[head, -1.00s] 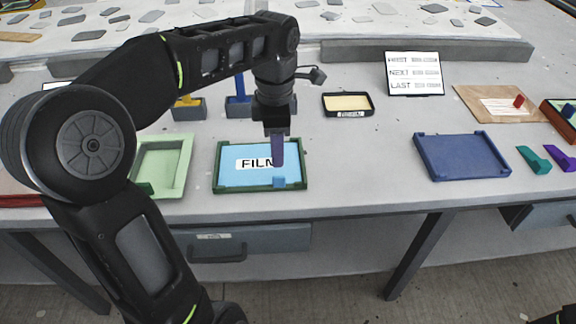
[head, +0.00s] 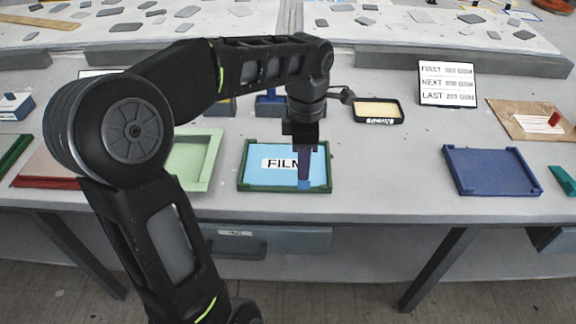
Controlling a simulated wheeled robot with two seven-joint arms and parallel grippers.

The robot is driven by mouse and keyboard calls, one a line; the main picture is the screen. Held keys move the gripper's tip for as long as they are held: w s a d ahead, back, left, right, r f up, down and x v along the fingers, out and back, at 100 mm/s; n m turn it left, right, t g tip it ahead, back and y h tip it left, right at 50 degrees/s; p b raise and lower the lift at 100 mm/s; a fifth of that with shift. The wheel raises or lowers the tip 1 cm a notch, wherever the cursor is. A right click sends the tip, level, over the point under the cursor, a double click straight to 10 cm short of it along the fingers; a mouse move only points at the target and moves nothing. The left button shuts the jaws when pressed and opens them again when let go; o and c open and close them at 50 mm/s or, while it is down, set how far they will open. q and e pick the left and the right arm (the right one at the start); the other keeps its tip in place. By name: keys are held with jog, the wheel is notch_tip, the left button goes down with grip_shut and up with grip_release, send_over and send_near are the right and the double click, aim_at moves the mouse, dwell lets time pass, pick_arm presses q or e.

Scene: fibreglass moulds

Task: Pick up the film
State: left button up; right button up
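The film is a light blue sheet (head: 272,167) with a white label reading FILM, lying in a dark green tray (head: 243,182) on the table. A small blue tab (head: 305,185) stands at its front right part. My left gripper (head: 306,178) points down over that tab, with its purple-grey fingers at or just above it. I cannot tell whether the fingers touch or close on the tab. The fingers hide the end of the label. My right gripper is not in view.
A light green tray (head: 213,160) is left of the film, partly behind my arm. A blue tray (head: 490,168) lies to the right, with clear table between.

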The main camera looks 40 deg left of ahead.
pick_arm(q)
notch_tip(320, 180, down, 5)
jog(key=shift+r, duration=0.2)
jog(key=shift+c, duration=0.6)
grip_shut()
